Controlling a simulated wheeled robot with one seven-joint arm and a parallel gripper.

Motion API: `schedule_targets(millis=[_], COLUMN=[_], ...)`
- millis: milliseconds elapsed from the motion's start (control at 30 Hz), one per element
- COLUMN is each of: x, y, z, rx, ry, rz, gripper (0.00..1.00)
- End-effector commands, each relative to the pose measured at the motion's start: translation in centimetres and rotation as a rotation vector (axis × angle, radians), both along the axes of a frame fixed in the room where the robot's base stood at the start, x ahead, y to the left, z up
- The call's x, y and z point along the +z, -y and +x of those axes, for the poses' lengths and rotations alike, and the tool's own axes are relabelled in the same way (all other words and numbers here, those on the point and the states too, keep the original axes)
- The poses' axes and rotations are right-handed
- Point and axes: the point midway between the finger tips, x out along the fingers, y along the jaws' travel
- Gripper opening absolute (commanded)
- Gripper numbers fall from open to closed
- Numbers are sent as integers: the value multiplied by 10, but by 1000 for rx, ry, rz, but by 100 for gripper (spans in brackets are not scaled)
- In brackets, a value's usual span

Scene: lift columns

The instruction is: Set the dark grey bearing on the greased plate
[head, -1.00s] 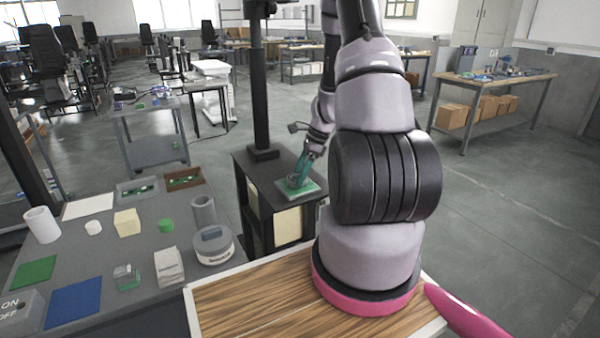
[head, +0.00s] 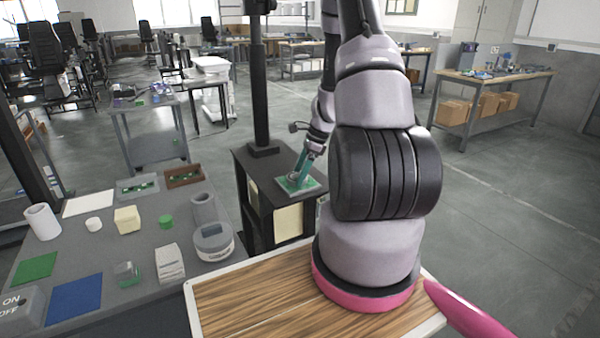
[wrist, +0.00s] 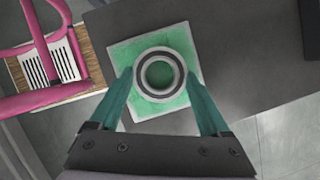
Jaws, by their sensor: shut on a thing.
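The greased plate (head: 311,188) is a square pale plate with a green top, lying on a dark stand in the head view. It also shows in the wrist view (wrist: 122,51). The bearing (wrist: 159,97) is a grey ring with a dark inner wall, and green shows through its hole. It sits over the middle of the plate, flat to it. My gripper (wrist: 160,78) has its teal fingers on either side of the ring, shut on it. In the head view my gripper (head: 297,177) is low at the plate. I cannot tell whether the bearing touches the plate.
The dark stand (head: 262,180) has a column (head: 260,90) rising behind the plate. Floor is open at the right.

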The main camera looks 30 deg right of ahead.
Motion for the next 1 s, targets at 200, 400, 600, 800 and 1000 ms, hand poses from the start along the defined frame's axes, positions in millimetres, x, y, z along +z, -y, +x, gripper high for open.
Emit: schedule_targets(millis=[200, 400, 600, 800, 1000], x=[-1, -2, -2, -2, -2], y=[0, 0, 0, 0, 0], z=[0, 0, 0, 0, 0], rx=[0, 0, 0, 0, 0], ry=[0, 0, 0, 0, 0], rz=[0, 0, 0, 0, 0], gripper=[2, 96, 100, 100, 100])
